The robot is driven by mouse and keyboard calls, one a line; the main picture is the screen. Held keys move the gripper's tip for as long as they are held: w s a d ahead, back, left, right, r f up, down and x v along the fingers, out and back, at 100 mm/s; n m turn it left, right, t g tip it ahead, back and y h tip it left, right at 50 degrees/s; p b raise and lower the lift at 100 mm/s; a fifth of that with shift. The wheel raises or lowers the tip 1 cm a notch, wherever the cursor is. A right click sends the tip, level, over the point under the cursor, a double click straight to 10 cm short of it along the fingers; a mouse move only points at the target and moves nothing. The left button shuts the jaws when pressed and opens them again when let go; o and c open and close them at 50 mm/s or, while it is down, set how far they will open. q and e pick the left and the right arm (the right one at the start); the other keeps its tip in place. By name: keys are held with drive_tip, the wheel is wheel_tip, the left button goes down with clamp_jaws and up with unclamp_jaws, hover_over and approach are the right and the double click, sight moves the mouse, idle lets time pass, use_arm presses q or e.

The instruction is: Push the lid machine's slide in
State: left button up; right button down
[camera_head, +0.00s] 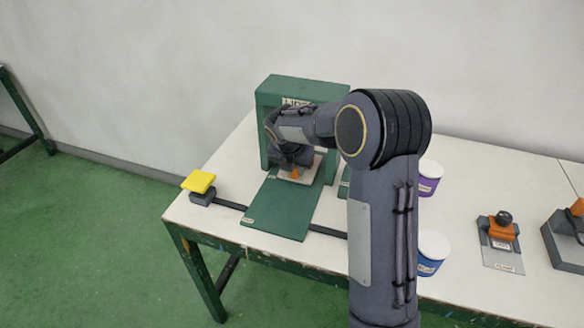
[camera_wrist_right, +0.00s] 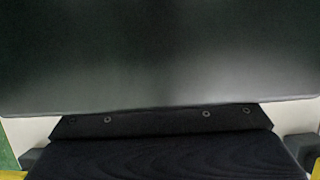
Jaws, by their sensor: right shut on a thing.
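The green lid machine (camera_head: 311,90) stands at the back of the white table, with a lettered label on its front. A flat green board (camera_head: 278,212) extends from it toward the table's front. A pale plate (camera_head: 314,176) with an orange part (camera_head: 295,173) sits at the machine's mouth; this looks like the slide. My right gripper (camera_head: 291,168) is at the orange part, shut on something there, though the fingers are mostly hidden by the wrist. In the right wrist view a broad dark surface (camera_wrist_right: 160,55) fills most of the frame. My left gripper is out of view.
A yellow square pad (camera_head: 199,181) on a dark block stands at the table's left edge. An orange-handled tool on a plate (camera_head: 502,258) lies farther right.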

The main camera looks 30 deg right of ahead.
drive_tip(key=shift+w+d+r, duration=0.15)
drive_tip(key=shift+d, duration=0.05)
drive_tip(key=c, duration=1.3)
unclamp_jaws()
drive_tip(key=shift+o, duration=0.3)
drive_tip(key=shift+a, duration=0.1)
